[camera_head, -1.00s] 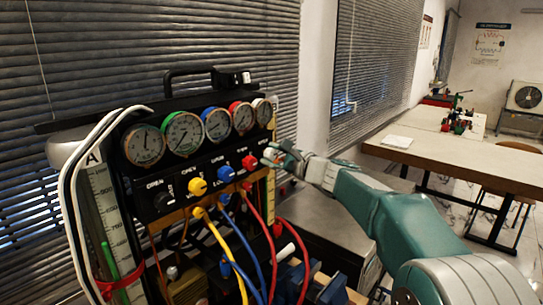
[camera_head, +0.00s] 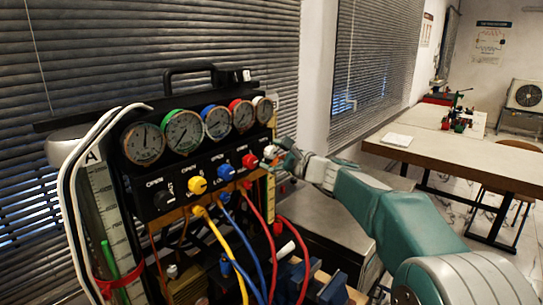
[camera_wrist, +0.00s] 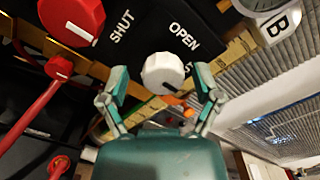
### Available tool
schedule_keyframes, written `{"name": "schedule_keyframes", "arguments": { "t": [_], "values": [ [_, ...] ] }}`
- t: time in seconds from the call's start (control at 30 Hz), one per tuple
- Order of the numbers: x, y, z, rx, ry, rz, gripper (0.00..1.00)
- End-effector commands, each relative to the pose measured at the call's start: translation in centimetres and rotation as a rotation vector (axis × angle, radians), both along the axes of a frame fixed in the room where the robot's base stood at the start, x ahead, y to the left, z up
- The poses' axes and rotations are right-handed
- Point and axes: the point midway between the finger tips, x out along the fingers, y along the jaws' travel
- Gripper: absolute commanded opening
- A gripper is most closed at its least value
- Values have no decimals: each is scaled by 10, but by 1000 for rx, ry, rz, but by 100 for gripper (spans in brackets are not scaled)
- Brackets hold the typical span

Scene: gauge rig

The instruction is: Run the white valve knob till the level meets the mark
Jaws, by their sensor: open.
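The white valve knob (camera_head: 270,152) is at the right end of the rig's knob row. In the wrist view the white knob (camera_wrist: 163,74) sits between the spread fingers, with a gap on each side, beside the printed words SHUT and OPEN. My gripper (camera_wrist: 162,82) is open and holds nothing; in the head view it (camera_head: 281,156) is at the knob from the right. A scaled gauge tube marked A (camera_head: 102,205) stands at the rig's left, with a green strip and a red band low on it. I cannot tell the level against a mark.
Yellow (camera_head: 197,186), blue (camera_head: 225,172) and red (camera_head: 250,160) knobs line the panel left of the white one, with dials above. Hoses (camera_head: 228,250) hang in front. A red knob (camera_wrist: 72,18) is close to my fingers. A table (camera_head: 460,160) stands at right.

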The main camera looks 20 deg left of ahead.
Motion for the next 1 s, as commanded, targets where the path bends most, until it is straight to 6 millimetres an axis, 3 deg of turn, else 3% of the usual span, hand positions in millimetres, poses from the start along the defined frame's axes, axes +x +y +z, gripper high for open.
{"name": "schedule_keyframes", "arguments": {
  "t": [0.23, 0.7, 1.0],
  "values": [
    [-3, -8, 3, 3, -2, -1, 82],
    [-36, -92, 0, -1, 0, -4, 82],
    [-44, -109, -1, -2, 2, -1, 82]
  ]
}}
